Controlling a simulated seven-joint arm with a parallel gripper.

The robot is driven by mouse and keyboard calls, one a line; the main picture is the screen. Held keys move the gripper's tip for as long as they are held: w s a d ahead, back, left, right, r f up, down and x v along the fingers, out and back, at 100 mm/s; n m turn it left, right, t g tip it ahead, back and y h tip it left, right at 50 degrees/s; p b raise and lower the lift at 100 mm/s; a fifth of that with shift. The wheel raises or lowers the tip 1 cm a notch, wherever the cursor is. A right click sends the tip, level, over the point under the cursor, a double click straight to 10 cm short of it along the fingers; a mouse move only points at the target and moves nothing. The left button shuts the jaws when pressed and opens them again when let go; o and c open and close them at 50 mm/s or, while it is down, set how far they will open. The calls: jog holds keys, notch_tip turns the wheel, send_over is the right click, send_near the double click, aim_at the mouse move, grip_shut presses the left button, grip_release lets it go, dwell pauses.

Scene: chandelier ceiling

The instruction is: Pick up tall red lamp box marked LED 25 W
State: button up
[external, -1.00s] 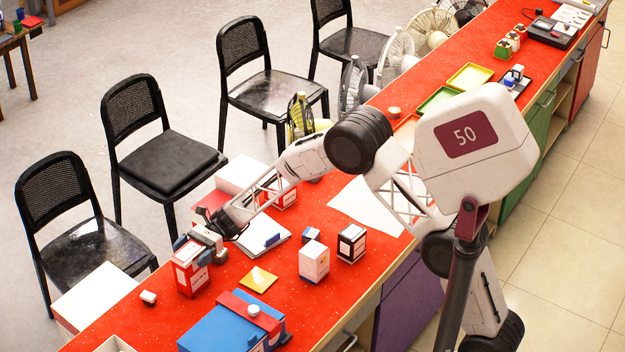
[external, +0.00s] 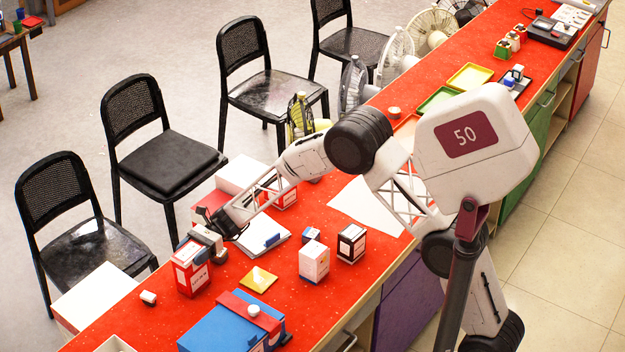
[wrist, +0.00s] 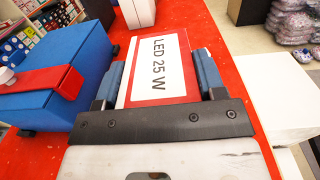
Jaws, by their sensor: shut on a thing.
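The tall red lamp box (external: 189,273) stands upright on the red counter, toward its near left part. In the wrist view the box (wrist: 158,68) shows a white label reading LED 25 W between the two fingers. My gripper (wrist: 158,82) is shut on this box, with one blue-grey finger on each side. In the external view my gripper (external: 199,244) is at the upper part of the box. The box appears to rest on the counter, and its underside is hidden.
A blue case with a red band (external: 232,322) lies in front. A white box (external: 314,262), a black-and-white box (external: 351,243) and a yellow square (external: 258,279) are to the right. A large white box (external: 97,297) is at left. Chairs (external: 160,150) line the far side.

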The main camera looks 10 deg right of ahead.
jog(key=shift+r, duration=0.15)
jog(key=shift+r, duration=4.9)
